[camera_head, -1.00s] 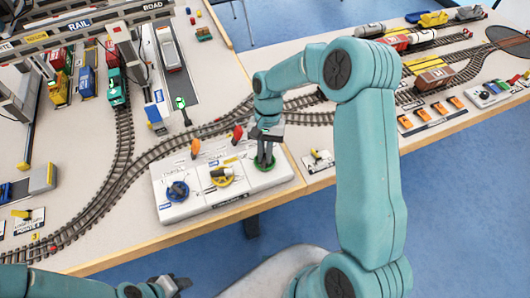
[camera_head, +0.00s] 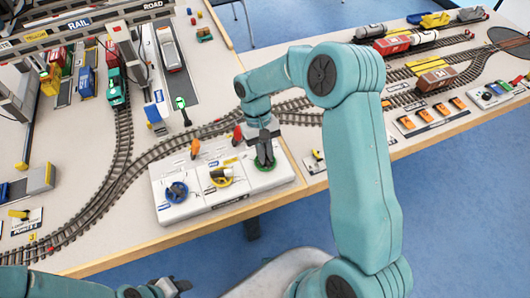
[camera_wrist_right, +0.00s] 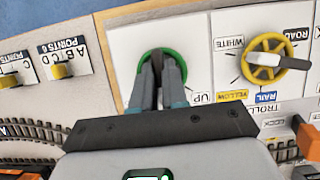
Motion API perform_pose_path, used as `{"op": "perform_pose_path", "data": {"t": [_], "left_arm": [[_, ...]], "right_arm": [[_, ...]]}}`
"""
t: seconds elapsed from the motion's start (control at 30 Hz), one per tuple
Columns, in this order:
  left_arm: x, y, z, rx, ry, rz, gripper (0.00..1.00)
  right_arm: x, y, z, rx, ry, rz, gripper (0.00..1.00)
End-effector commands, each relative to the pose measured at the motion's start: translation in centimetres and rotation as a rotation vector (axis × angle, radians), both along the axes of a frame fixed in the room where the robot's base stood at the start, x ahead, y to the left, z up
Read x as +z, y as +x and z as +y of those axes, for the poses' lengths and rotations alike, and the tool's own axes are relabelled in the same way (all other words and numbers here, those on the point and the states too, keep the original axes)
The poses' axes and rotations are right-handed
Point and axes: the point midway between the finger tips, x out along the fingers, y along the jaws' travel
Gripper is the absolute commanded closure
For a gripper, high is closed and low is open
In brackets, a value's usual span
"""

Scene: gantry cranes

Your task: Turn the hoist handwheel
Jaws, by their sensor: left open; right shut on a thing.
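A white panel (camera_head: 203,202) at the table's front edge carries three wheels. The green handwheel (camera_head: 265,166) is on its right, with "UP" printed beside it in the wrist view. My right gripper (camera_head: 264,157) points down at it. In the right wrist view the gripper (camera_wrist_right: 160,88) is shut on the green handwheel (camera_wrist_right: 176,53), its fingers covering much of the wheel. The yellow wheel (camera_head: 221,177) is in the middle, and the blue wheel (camera_head: 176,191) is on the left. My left gripper (camera_head: 172,286) is open and empty, low in the head view, in front of the table.
Curving track (camera_head: 122,175) runs behind and left. Gantry cranes (camera_head: 90,25) and wagons stand at the back left.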

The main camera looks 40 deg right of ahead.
Motion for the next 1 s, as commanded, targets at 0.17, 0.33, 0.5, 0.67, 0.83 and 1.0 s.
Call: {"op": "perform_pose_path", "data": {"t": [0.17, 0.33, 0.5, 0.67, 0.83, 1.0], "left_arm": [[0.0, 0.0, 0.0, 0.000, 0.000, 0.000, 0.57], [0.0, 0.0, 0.0, 0.000, 0.000, 0.000, 0.57], [0.0, 0.0, 0.0, 0.000, 0.000, 0.000, 0.57], [0.0, 0.0, 0.0, 0.000, 0.000, 0.000, 0.57], [0.0, 0.0, 0.0, 0.000, 0.000, 0.000, 0.57], [-0.3, 0.0, 0.0, 0.000, 0.000, 0.000, 0.57]], "right_arm": [[0.1, 0.2, -0.1, 0.004, -0.002, -0.007, 1.00], [0.1, 0.2, -0.1, 0.004, -0.002, -0.007, 1.00], [0.1, 0.2, -0.1, 0.003, -0.001, -0.007, 0.62], [0.1, 0.1, 0.0, 0.003, -0.001, -0.004, 0.62], [0.5, 0.3, -0.1, 0.002, -0.001, -0.005, 0.62], [3.2, 1.5, -0.3, 0.002, -0.002, -0.010, 0.62]]}}
